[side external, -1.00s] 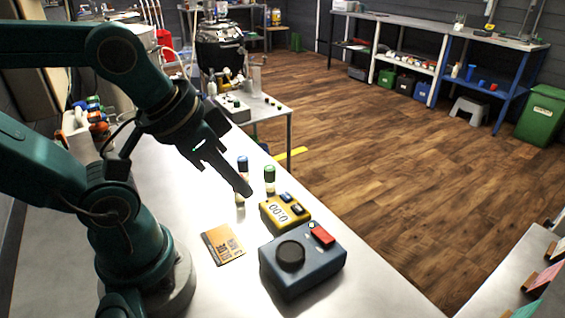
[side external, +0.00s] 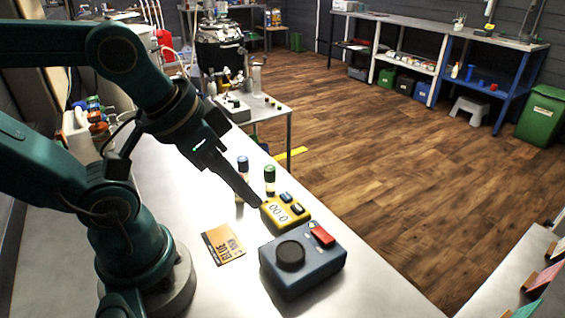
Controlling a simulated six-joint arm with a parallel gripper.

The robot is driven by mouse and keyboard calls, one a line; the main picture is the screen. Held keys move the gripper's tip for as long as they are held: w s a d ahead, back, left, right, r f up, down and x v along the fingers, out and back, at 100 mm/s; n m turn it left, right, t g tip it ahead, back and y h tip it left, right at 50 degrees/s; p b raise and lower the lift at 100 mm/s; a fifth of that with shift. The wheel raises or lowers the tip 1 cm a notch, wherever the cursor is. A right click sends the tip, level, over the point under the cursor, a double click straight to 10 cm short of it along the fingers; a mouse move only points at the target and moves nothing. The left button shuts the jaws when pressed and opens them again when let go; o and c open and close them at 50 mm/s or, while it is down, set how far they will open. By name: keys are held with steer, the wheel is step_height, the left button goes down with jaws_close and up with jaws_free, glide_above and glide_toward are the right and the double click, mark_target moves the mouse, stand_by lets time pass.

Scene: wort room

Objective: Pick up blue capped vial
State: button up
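The blue capped vial (side external: 242,164) stands upright on the white table, its lower part partly hidden behind my gripper. A green capped vial (side external: 269,179) stands upright just to its right. My gripper (side external: 250,196) reaches down in front of the blue capped vial, with its tip near the yellow device. From this side the fingers overlap into one dark shape, so their opening does not show. I cannot tell whether the gripper touches the vial.
A yellow device with a display (side external: 285,212) and a blue-grey box with a red button and a black round top (side external: 303,262) stand to the right. An orange card (side external: 223,244) lies flat on the table.

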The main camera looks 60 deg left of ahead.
stand_by(0.3)
steer(key=m+g+y, duration=0.1)
steer(key=m+g, duration=0.3)
steer(key=m, duration=0.4)
glide_above(244, 170)
steer(key=w+d, duration=0.3)
step_height(244, 170, down, 5)
steer(key=shift+n+g+h, duration=0.5)
steer(key=shift+n+g, duration=0.1)
steer(key=shift+g, duration=0.2)
steer(key=a+f, duration=0.1)
steer(key=s+a+f, duration=0.1)
steer(key=f, duration=0.1)
steer(key=s+a+f, duration=0.1)
steer(key=a+f, duration=0.1)
steer(key=shift+s, duration=0.25)
steer(key=shift+a+f, duration=0.1)
steer(key=shift+f, duration=2.45)
jaws_close()
